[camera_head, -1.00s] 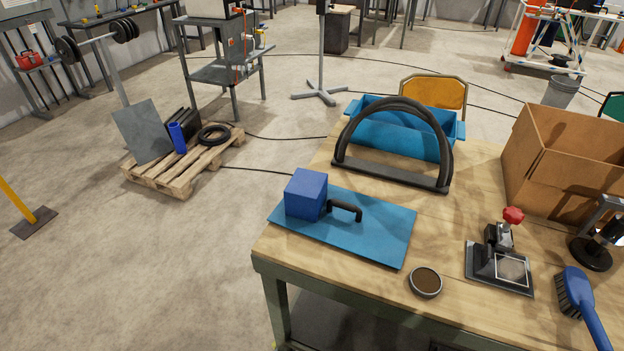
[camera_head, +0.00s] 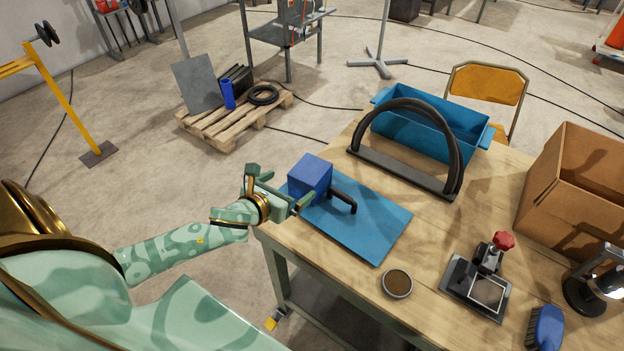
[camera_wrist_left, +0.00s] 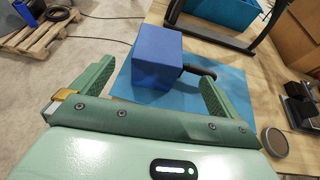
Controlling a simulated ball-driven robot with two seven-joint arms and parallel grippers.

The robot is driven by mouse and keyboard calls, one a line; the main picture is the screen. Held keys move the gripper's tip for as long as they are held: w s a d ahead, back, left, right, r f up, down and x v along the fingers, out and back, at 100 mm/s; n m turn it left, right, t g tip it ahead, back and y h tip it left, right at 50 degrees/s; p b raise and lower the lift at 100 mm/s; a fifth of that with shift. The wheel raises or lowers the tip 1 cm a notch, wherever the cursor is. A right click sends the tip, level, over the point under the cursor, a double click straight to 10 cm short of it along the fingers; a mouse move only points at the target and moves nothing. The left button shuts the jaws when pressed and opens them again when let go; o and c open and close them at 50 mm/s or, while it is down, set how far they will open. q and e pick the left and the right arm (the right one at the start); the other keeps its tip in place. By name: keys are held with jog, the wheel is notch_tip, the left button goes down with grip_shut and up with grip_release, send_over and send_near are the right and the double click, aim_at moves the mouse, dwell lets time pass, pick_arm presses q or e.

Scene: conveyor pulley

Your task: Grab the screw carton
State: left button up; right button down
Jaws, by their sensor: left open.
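The screw carton, which I take to be the small blue box (camera_head: 311,177), sits on a blue sheet (camera_head: 372,226) at the left end of the workbench. A black handle (camera_head: 343,201) stands on the sheet just right of the box. My left gripper (camera_head: 276,189) is open and empty, at the box's left side. In the left wrist view the box (camera_wrist_left: 158,58) shows ahead, between the lines of the two spread fingers (camera_wrist_left: 155,88), with the handle (camera_wrist_left: 200,72) beside it. I cannot tell whether a finger touches the box. My right gripper is out of view.
A black arched frame (camera_head: 402,174) and a blue bin (camera_head: 428,127) stand behind the sheet. A round tin (camera_head: 397,283), a red-knobbed clamp device (camera_head: 480,280), a blue brush (camera_head: 546,328) and an open cardboard box (camera_head: 570,200) are on the bench (camera_head: 440,230). Bare wood lies right of the sheet.

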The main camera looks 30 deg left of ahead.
aim_at(306, 173)
pick_arm(q)
jog(key=b+x, duration=0.1)
jog(key=x, duration=0.5)
jog(key=shift+s, duration=0.1)
jog(key=b+x, duration=0.1)
jog(key=x, duration=0.5)
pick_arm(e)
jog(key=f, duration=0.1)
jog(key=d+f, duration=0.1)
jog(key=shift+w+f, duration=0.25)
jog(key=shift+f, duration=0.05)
pick_arm(q)
jog(key=c, duration=1)
jog(key=shift+c, duration=1)
jog(key=shift+r, duration=0.15)
